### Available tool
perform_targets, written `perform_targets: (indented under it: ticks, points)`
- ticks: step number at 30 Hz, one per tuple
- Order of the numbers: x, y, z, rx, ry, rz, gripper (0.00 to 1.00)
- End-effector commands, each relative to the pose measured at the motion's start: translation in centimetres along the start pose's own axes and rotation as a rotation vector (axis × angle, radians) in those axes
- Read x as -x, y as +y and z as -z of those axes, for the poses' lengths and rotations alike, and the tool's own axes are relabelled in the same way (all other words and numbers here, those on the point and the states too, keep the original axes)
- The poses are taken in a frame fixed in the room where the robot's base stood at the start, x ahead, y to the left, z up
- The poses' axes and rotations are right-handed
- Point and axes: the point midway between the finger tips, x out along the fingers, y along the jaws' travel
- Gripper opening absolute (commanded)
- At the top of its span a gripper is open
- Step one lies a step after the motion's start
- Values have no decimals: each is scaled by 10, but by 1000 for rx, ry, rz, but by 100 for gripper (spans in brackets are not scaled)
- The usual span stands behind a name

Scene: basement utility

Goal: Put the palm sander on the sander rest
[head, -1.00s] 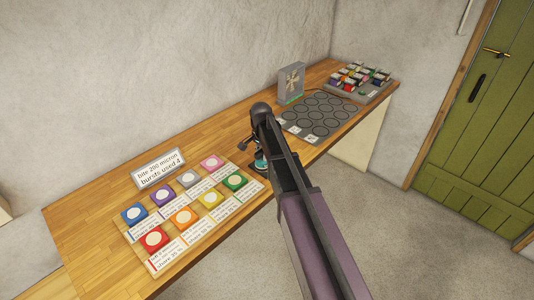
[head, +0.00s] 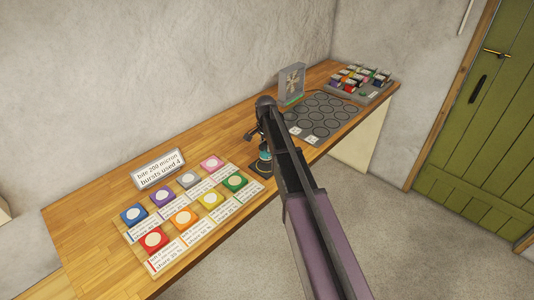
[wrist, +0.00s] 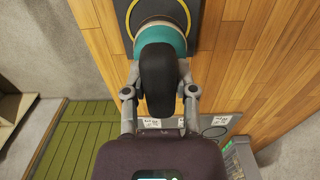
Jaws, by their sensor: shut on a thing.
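The palm sander has a teal body and a black top; it shows in the wrist view (wrist: 160,37) and partly behind my arm in the head view (head: 264,156). My gripper (wrist: 160,93) is shut on the sander, one finger on each side of its black part. The sander rest is a dark square pad with a yellow ring, in the wrist view (wrist: 206,22) and near the bench's front edge in the head view (head: 256,169). The sander is over the ring. I cannot tell whether its base touches the pad.
On the wooden bench (head: 88,226), a board of several coloured blocks lies left of the rest, with a sign (head: 158,168) behind it. A grey tray with round recesses (head: 320,115), an upright grey panel (head: 291,83) and a box of small coloured items (head: 360,82) are beyond.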

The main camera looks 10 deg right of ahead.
Motion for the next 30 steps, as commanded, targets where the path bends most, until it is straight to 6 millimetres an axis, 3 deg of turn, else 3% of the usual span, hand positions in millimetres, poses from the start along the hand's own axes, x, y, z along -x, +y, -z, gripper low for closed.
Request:
perform_targets:
  ticks: [10,29,30]
  points:
    - [-31,1,-2,0,-1,-1,0]
    - [-37,1,-2,0,-1,-1,0]
    - [-36,1,-2,0,-1,-1,45]
